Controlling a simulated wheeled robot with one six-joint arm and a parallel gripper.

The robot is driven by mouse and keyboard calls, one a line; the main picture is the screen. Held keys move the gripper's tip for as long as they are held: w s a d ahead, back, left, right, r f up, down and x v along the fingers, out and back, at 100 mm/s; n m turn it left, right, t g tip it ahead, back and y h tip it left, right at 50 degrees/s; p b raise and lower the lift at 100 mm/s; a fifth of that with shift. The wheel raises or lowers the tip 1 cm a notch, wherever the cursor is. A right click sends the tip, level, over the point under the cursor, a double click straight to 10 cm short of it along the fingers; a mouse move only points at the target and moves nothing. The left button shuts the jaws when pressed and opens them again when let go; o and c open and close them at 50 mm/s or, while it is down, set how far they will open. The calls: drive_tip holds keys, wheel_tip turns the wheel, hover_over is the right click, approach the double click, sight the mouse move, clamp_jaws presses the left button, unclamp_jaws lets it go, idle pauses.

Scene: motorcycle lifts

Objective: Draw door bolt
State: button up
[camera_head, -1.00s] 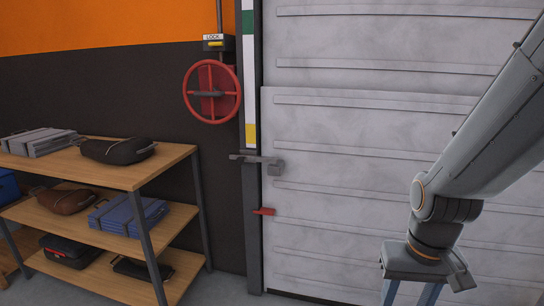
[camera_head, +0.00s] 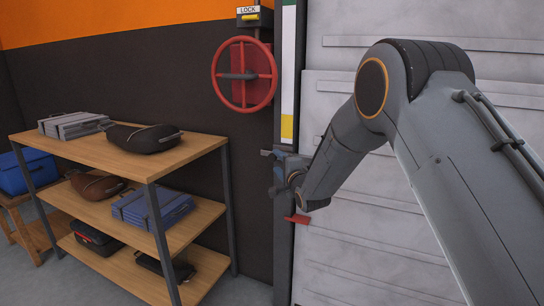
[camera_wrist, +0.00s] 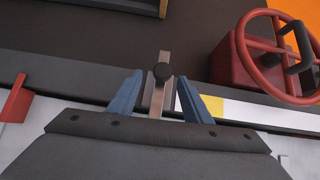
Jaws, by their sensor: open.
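The door bolt is a flat metal bar (camera_wrist: 157,98) with a dark round knob (camera_wrist: 163,71), seen in the wrist view. My gripper (camera_wrist: 160,77) is open, with one blue finger on each side of the bar and knob. Gaps seem to show between the fingers and the bolt; contact cannot be told. In the head view my gripper (camera_head: 272,172) is at the left edge of the pale ribbed door (camera_head: 340,245), in front of the dark post. My gripper and wrist hide most of the bolt there.
A red handwheel (camera_head: 244,75) is on the wall above left of the bolt, under a LOCK box (camera_head: 249,17). A red tab (camera_head: 297,219) sticks out below my gripper.

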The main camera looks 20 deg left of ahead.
drive_tip(key=shift+w+a+r, duration=0.1)
drive_tip(key=shift+w+a, duration=0.2)
drive_tip(key=shift+a, duration=0.6)
drive_tip(key=x, duration=0.7)
drive_tip(key=shift+d+r, duration=0.1)
clamp_jaws()
